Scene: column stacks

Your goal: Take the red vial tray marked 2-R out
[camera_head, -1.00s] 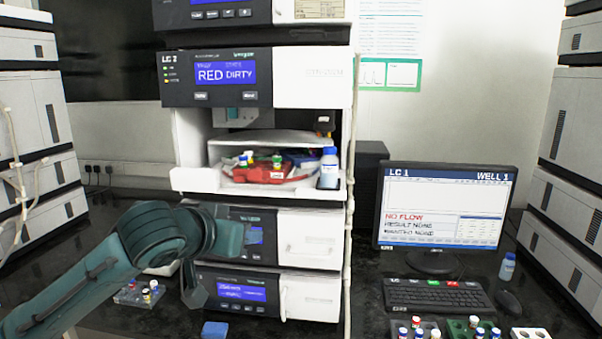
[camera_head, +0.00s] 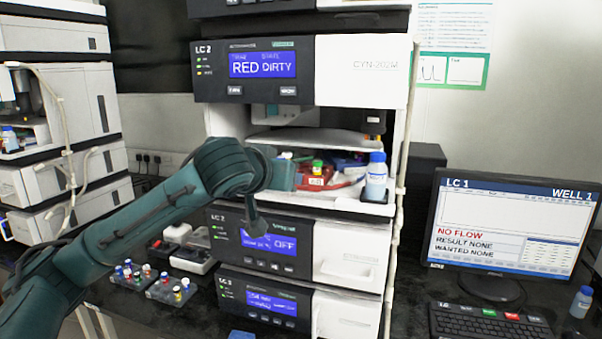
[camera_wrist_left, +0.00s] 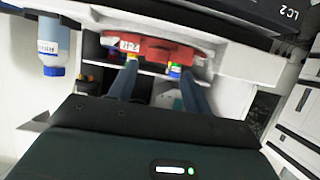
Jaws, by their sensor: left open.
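The red vial tray (camera_head: 334,184) sits in the open bay of the LC 2 stack, partly hidden by my left arm in the head view. In the left wrist view the red tray (camera_wrist_left: 158,47) carries a pale label reading 2-R, upside down, and yellow-, blue- and green-marked vials show at it. My left gripper (camera_head: 284,173) is at the bay's front. In the left wrist view its two fingers (camera_wrist_left: 159,72) are spread apart, pointing at the tray, with nothing between them. I cannot tell whether they touch it. My right gripper is not in view.
A blue-capped bottle (camera_head: 376,178) stands at the right of the bay, close to the tray; it also shows in the left wrist view (camera_wrist_left: 52,45). A shelf plate (camera_head: 320,139) hangs above the tray. Vial racks (camera_head: 172,289) stand on the bench, lower left. A monitor (camera_head: 508,225) is at right.

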